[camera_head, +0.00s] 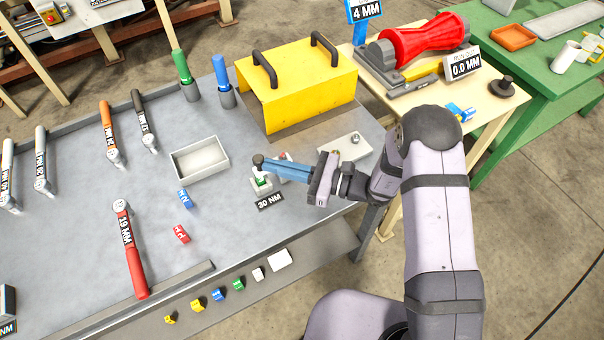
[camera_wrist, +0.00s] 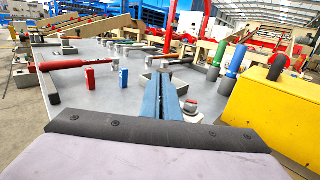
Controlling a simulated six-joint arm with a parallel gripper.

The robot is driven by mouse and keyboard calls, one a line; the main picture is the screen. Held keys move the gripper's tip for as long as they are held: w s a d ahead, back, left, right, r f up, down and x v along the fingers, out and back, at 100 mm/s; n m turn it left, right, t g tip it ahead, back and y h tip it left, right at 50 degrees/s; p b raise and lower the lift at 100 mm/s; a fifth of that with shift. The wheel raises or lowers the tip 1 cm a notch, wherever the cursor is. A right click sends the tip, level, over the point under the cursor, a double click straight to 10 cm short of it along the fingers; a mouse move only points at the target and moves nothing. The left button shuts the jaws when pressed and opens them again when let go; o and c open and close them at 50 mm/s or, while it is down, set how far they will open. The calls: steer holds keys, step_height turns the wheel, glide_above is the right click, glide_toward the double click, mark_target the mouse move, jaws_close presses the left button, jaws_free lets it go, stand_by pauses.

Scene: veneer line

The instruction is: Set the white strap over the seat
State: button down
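A small white piece (camera_head: 258,273), which may be the white strap, lies on the lower front ledge in a row of coloured pieces. A small pale fixture (camera_head: 261,186) with a green part stands behind a 30 NM label; I cannot tell whether it is the seat. My gripper (camera_head: 264,163) points left above this fixture, partly hiding it. Its two blue fingers (camera_wrist: 172,98) lie side by side in the wrist view with only a thin dark line between them. They look shut, and nothing shows between them. A dark round knob (camera_head: 258,160) is at the fingertips; contact is unclear.
An open grey tray (camera_head: 200,172) and a yellow cover (camera_head: 300,85) with black handles stand behind my gripper. Blue (camera_head: 185,198) and red (camera_head: 181,234) pieces lie on the bench near a red-handled wrench (camera_head: 130,250). The bench's middle is mostly clear.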

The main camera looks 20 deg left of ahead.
steer(key=s+d+b, duration=0.2)
steer(key=d+b, duration=0.1)
steer(key=d, duration=1)
steer(key=shift+s+d+b, duration=0.35)
steer(key=shift+s+b, duration=0.05)
